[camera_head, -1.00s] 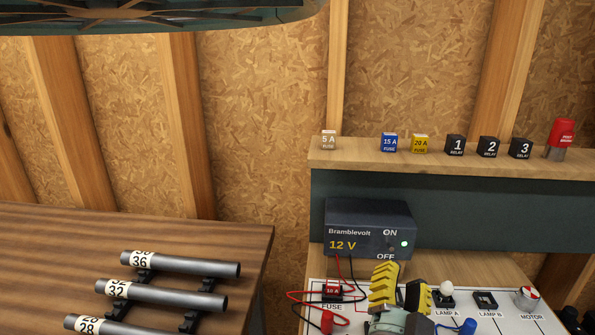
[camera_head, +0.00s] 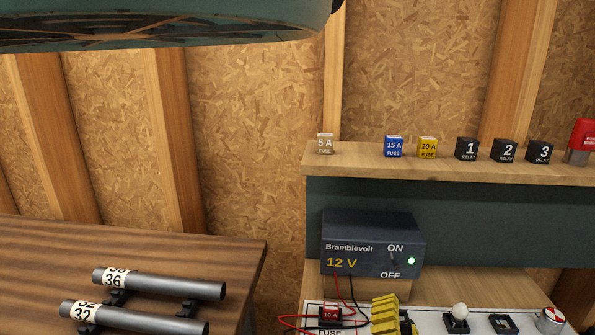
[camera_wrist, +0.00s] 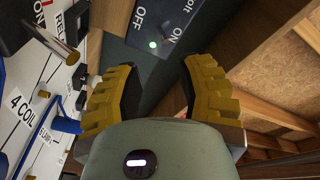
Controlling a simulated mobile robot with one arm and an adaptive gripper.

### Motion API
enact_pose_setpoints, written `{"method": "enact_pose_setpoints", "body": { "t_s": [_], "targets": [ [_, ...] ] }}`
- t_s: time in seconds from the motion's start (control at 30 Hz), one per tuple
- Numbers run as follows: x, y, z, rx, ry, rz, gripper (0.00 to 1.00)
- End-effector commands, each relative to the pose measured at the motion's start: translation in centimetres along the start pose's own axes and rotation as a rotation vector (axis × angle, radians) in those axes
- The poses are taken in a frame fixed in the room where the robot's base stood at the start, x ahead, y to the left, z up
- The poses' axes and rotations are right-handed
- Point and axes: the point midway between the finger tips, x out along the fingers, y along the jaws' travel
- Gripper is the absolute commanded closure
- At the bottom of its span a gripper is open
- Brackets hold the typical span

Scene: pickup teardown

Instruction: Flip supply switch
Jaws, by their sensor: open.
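The supply box (camera_head: 370,243), dark grey and marked Bramblevolt 12 V, stands behind the white board. Its small switch (camera_head: 394,262) sits between the ON and OFF labels, with a lit green light beside it. In the wrist view the supply face (camera_wrist: 165,30) lies ahead, between and beyond the fingertips, with the green light showing; the switch lever is hard to make out there. My gripper (camera_wrist: 148,75) has yellow ribbed fingers spread open with nothing between them. In the head view only a yellow part of my gripper (camera_head: 388,314) shows at the bottom edge, below and in front of the supply.
The shelf (camera_head: 315,160) above holds fuses, relays and a red part (camera_head: 583,140). The white board (camera_head: 430,320) carries a red 10 A fuse (camera_head: 329,315), wires and a lamp. A wooden table (camera_head: 180,250) with grey tubes is at left.

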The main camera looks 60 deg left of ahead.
Motion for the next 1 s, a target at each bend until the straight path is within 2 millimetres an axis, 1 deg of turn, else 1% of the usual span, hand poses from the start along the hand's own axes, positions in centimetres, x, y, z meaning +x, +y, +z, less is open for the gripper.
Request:
{"method": "enact_pose_setpoints", "body": {
  "t_s": [0.27, 0.57, 0.87, 1.0],
  "targets": [
    [1.7, 0.2, -0.3, -0.001, 0.010, 0.004, 0.62],
    [4.5, 0.2, -0.4, 0.000, 0.012, 0.005, 0.62],
    [7.9, 0.2, -0.4, 0.001, 0.011, 0.005, 0.62],
    [9.8, 0.1, -0.5, 0.001, 0.013, 0.001, 0.62]
  ]
}}
